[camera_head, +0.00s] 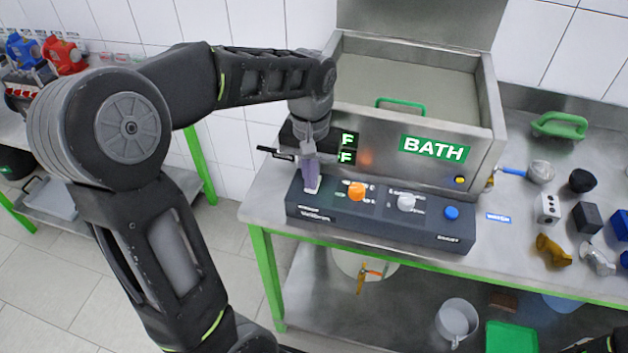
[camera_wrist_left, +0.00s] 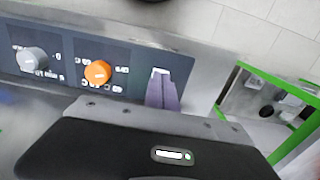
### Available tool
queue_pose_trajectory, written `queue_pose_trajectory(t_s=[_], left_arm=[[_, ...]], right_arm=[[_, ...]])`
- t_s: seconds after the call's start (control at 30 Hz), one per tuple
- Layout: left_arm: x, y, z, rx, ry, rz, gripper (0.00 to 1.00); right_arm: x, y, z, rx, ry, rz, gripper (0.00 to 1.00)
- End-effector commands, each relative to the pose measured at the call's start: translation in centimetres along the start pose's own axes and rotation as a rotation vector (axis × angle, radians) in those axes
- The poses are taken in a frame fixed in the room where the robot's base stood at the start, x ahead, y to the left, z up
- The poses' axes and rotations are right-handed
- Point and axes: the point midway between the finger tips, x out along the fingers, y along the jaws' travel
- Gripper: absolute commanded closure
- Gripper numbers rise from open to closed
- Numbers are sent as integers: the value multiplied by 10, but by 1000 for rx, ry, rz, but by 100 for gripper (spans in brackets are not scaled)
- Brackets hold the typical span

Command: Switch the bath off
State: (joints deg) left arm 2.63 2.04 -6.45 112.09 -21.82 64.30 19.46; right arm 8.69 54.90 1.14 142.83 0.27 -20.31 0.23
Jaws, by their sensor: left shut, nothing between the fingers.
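The bath (camera_head: 420,140) is a steel tank with a green BATH label and its lid raised. In front of it lies a dark control panel (camera_head: 375,222) with an orange knob (camera_head: 357,191), a grey knob (camera_head: 406,202) and a blue button (camera_head: 451,212). My left gripper (camera_head: 311,188) is shut and empty, pointing down at the panel's left end. In the left wrist view its purple-grey fingertips (camera_wrist_left: 161,80) are at a small white switch (camera_wrist_left: 160,71), partly hidden by them. Contact cannot be told. The orange knob (camera_wrist_left: 97,72) is beside them. The display is partly hidden by my gripper.
The steel bench (camera_head: 262,205) has a green frame. To the right lie a blue-handled valve (camera_head: 513,172), a green handle (camera_head: 560,125) and several small fittings. A pot (camera_head: 457,320) stands on the lower shelf. Another bench with red and blue pumps is at the far left.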

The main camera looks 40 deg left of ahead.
Motion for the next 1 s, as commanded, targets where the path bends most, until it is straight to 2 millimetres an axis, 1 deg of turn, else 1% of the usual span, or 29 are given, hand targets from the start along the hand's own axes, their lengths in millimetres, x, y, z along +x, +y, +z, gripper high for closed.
queue_pose_trajectory(t_s=[0.7, 0.83, 1.0], left_arm=[[-61, 0, 0, 0, 1, 0, 100], [-69, 0, 0, 0, 1, 0, 100], [-70, 0, 0, 0, 1, 0, 100]], right_arm=[[-46, -17, 0, 0, 0, 0, 64], [-52, -20, 0, 0, 0, 0, 64], [-52, -20, 0, 0, 0, 0, 64]])
